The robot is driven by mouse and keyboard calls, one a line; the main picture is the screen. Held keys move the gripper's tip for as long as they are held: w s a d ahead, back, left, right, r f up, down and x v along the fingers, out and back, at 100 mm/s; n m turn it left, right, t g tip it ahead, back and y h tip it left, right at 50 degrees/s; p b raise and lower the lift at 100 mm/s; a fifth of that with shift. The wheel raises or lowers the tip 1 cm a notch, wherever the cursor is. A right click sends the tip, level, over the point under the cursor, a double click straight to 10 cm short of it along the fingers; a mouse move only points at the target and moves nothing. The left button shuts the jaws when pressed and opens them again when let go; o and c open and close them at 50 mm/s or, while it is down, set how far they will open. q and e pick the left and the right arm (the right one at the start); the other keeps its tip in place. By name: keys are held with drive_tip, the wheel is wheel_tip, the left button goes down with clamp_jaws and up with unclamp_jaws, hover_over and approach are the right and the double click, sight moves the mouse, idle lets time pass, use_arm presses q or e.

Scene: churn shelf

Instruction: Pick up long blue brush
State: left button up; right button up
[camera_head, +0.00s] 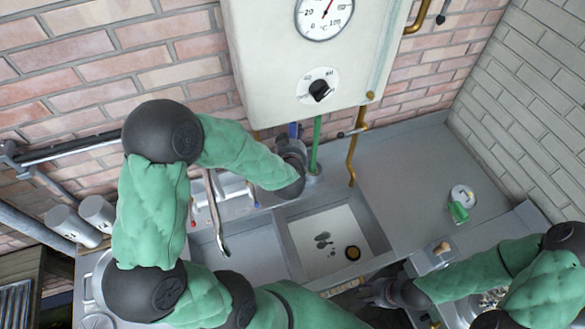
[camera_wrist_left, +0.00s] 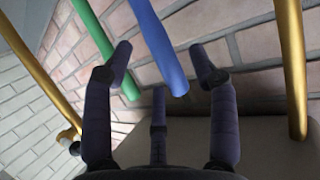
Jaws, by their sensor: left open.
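The long blue brush shows as a blue handle (camera_wrist_left: 160,45) in the left wrist view, slanting down from the top, its lower end seen between my open left gripper's fingers (camera_wrist_left: 162,75). I cannot tell whether any finger touches it. In the head view only a short blue piece (camera_head: 293,130) shows above my left gripper (camera_head: 292,148); the rest is hidden behind the gripper and arm. My right gripper (camera_head: 375,291) is low, near the sink's front edge, away from the brush; its finger state is unclear.
A green handle (camera_head: 316,145) stands just right of the blue one. A brass pipe (camera_head: 355,145) is further right, under the white boiler (camera_head: 300,65). The sink (camera_head: 375,228) lies below. The counter (camera_head: 410,180) to the right is mostly bare.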

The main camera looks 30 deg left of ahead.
sight(294, 134)
use_arm(q)
drive_tip(key=x, duration=0.4)
drive_tip(key=shift+d, duration=0.1)
drive_tip(key=shift+r, duration=0.1)
clamp_jaws()
drive_tip(key=shift+r, duration=0.15)
